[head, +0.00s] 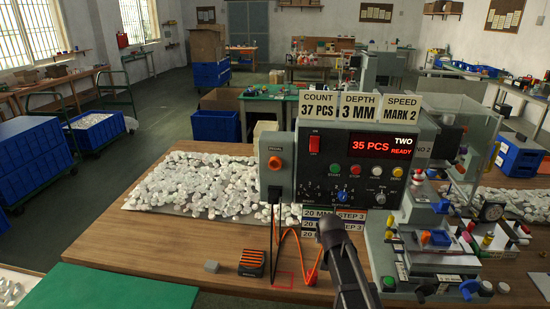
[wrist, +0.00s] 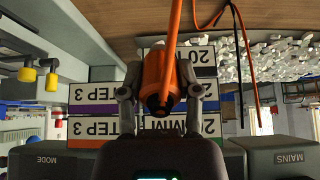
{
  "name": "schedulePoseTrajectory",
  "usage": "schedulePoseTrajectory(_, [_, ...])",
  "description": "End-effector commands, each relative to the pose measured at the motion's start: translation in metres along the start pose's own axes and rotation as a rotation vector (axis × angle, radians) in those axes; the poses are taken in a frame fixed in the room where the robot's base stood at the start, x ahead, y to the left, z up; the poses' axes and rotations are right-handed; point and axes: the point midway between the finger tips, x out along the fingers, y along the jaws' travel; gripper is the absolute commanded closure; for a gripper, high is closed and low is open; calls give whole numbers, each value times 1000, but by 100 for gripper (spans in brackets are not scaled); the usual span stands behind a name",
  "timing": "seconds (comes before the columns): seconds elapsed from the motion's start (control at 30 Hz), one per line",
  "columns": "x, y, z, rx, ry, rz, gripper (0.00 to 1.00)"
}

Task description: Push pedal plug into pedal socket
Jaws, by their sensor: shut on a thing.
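The pedal socket (head: 274,163) is an orange ring with a dark centre under a PEDAL label, on the left end of the grey control panel (head: 300,180). It is not seen in the wrist view. In the wrist view my gripper (wrist: 160,92) is shut on the orange pedal plug (wrist: 157,72), one finger on each side. An orange cable (wrist: 172,25) runs from the plug. In the head view my gripper (head: 332,228) is below the panel, to the right of and lower than the socket, apart from it. There my arm mostly hides the plug.
Step labels (head: 314,210) hang under the panel, close behind my gripper. White pieces (head: 200,185) cover a tray behind.

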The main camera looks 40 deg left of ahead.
Motion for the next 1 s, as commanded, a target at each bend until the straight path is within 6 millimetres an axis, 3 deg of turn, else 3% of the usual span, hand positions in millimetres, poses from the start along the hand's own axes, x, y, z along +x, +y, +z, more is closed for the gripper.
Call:
schedulePoseTrajectory(0.03, [-12,-5,-4,-2,28,0,100])
schedulePoseTrajectory(0.5, [-70,-54,-35,-3,299,-2,100])
schedulePoseTrajectory(1.0, [-118,-94,-62,0,530,0,100])
